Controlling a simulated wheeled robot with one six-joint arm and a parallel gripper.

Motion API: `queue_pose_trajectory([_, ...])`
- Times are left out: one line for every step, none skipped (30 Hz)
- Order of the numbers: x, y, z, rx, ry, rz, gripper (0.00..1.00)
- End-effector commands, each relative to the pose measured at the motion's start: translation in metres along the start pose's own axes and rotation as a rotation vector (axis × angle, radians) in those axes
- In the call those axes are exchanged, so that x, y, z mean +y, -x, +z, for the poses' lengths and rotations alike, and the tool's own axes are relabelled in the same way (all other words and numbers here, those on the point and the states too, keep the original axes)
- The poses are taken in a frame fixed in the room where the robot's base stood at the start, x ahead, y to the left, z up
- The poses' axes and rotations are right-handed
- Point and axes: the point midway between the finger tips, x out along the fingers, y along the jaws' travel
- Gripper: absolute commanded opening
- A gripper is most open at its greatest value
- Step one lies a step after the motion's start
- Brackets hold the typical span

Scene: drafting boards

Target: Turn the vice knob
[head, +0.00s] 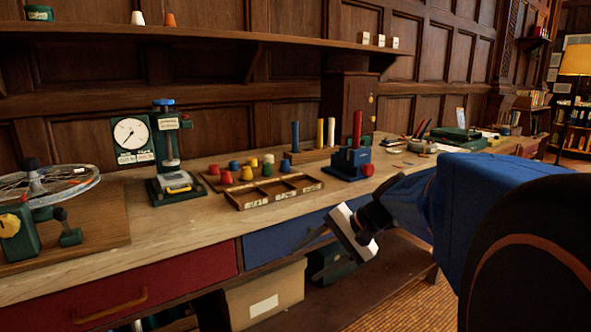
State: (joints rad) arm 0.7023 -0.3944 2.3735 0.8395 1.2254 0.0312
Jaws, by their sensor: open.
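A small blue vice (346,164) stands on the wooden workbench, right of centre. A red rod (357,129) stands upright in it, and a red knob (367,170) shows on its right front side. My gripper (316,246) is open and empty. In the picture it is below and left of the knob, in front of the bench's blue drawer, and apart from the vice. My gripper's far finger is partly hidden.
A partitioned wooden tray (274,195) lies left of the vice, with coloured pegs (247,172) behind it. A dial gauge stand (167,160) and a spoked wheel (48,184) are further left. Small tools (421,130) lie right. The bench front strip is clear.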

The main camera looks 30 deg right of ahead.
Motion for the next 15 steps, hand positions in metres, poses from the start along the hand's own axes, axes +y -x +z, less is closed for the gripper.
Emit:
queue_pose_trajectory([-0.004, 0.007, -0.015, 0.006, -0.053, -0.042, 0.55])
queue_pose_trajectory([-0.007, 0.011, -0.023, 0.008, -0.081, -0.069, 0.55])
queue_pose_trajectory([-0.011, 0.016, -0.033, 0.013, -0.118, -0.106, 0.55])
queue_pose_trajectory([-0.014, 0.021, -0.042, 0.015, -0.146, -0.134, 0.55])
queue_pose_trajectory([-0.016, 0.026, -0.050, 0.019, -0.173, -0.162, 0.55])
queue_pose_trajectory([-0.019, 0.033, -0.062, 0.025, -0.208, -0.201, 0.55])
queue_pose_trajectory([-0.021, 0.039, -0.070, 0.030, -0.234, -0.230, 0.55])
queue_pose_trajectory([-0.023, 0.045, -0.080, 0.035, -0.259, -0.261, 0.55])
queue_pose_trajectory([-0.024, 0.054, -0.092, 0.042, -0.292, -0.301, 0.55])
queue_pose_trajectory([-0.025, 0.061, -0.101, 0.048, -0.316, -0.332, 0.55])
queue_pose_trajectory([-0.026, 0.068, -0.110, 0.054, -0.339, -0.364, 0.55])
queue_pose_trajectory([-0.026, 0.079, -0.123, 0.063, -0.369, -0.406, 0.55])
queue_pose_trajectory([-0.026, 0.087, -0.133, 0.072, -0.391, -0.438, 0.55])
queue_pose_trajectory([-0.026, 0.095, -0.142, 0.079, -0.412, -0.470, 0.55])
queue_pose_trajectory([-0.024, 0.107, -0.154, 0.090, -0.439, -0.514, 0.55])
